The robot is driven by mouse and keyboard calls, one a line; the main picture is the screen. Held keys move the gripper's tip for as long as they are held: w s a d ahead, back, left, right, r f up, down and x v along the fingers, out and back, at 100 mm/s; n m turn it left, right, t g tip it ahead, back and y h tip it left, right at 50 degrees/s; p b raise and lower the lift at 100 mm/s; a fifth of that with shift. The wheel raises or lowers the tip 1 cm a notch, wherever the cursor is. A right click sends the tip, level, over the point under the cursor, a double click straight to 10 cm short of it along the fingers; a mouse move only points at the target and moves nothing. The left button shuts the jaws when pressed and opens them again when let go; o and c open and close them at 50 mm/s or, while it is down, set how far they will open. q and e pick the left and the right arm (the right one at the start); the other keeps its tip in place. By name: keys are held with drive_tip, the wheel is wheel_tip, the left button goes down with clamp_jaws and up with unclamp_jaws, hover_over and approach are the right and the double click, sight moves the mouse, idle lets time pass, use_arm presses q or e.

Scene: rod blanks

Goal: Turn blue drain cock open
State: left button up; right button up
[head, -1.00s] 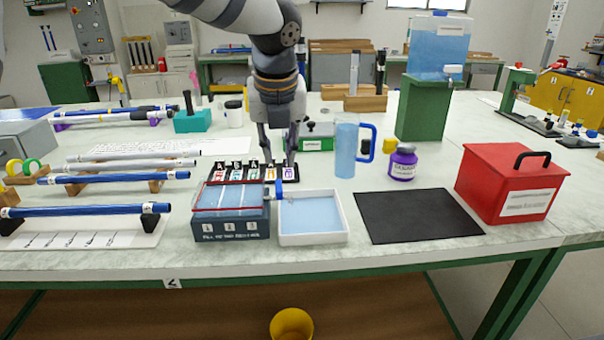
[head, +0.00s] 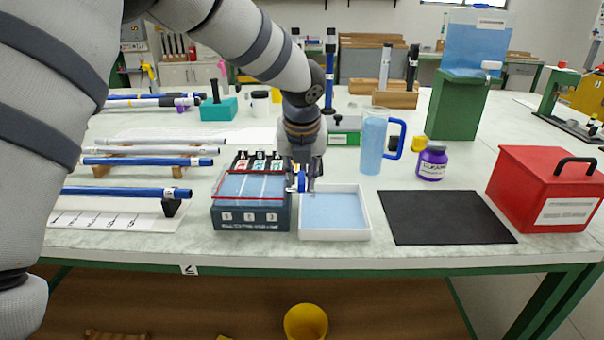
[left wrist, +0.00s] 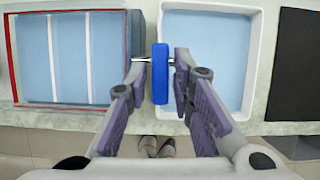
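The blue drain cock (head: 301,181) is on the right side of the dark tank (head: 252,219), beside the white tray (head: 335,234). In the left wrist view its blue handle (left wrist: 160,78) runs up and down the picture, across a thin metal stem from the tank (left wrist: 108,60). My left gripper (head: 306,174) is over the cock, pointing down. In the left wrist view the fingers (left wrist: 161,70) stand one on each side of the handle, with gaps showing. The tray (left wrist: 206,8) holds a pale blue surface. My right gripper is not in view.
A red box (head: 545,188) and black mat (head: 447,217) lie to the right. A blue-handled jug (head: 373,146) and purple jar (head: 431,160) stand behind. Blue rods (head: 125,192) rest on supports at left. A yellow bucket (head: 305,322) is below the table edge.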

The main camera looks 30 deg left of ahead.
use_arm(q)
clamp_jaws()
